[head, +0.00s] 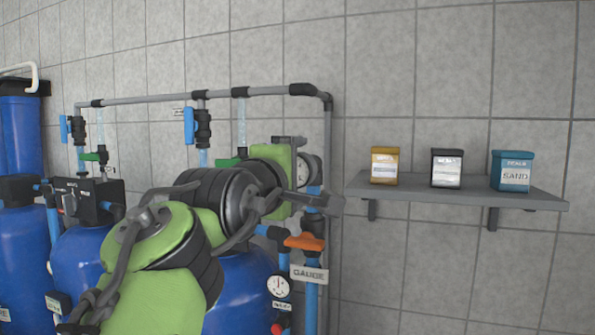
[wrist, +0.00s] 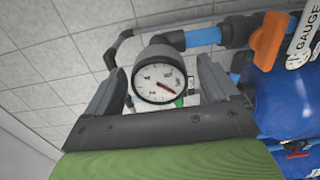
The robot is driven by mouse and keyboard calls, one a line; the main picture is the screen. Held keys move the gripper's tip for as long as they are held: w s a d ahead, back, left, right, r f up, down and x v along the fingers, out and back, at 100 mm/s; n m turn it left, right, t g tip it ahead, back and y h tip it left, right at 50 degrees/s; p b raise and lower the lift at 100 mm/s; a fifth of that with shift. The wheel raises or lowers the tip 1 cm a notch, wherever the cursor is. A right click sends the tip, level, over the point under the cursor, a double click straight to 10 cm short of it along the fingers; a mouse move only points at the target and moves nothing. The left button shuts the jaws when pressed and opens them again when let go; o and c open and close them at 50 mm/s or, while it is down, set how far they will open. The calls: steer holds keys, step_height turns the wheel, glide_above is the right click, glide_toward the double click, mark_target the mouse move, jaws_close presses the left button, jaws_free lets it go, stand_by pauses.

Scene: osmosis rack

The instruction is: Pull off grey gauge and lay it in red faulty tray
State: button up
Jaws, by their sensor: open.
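The grey gauge (wrist: 160,82) has a white round dial with a red needle and a dark grey rim. In the wrist view it sits between my two fingers, with a gap showing on each side. It joins a blue pipe at its upper right. In the head view the gauge (head: 309,171) is partly hidden behind my gripper (head: 308,174). My gripper is open, its fingers on either side of the gauge; it also shows in the wrist view (wrist: 161,88). The red faulty tray is not in view.
An orange valve handle (head: 304,242) and a "GAUGE" label (head: 309,275) are just below my gripper. A second dial (head: 278,286) sits lower. Blue tanks (head: 25,225) stand at left. A grey shelf (head: 455,197) at right holds three small containers. Bare wall lies below the shelf.

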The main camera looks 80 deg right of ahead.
steer(key=shift+c, duration=0.5)
stand_by(0.4)
steer(key=c, duration=1.3)
steer(key=shift+w+a+b, duration=0.15)
steer(key=shift+a, duration=1.4)
steer(key=shift+w+a+b, duration=0.15)
steer(key=shift+a, duration=1.35)
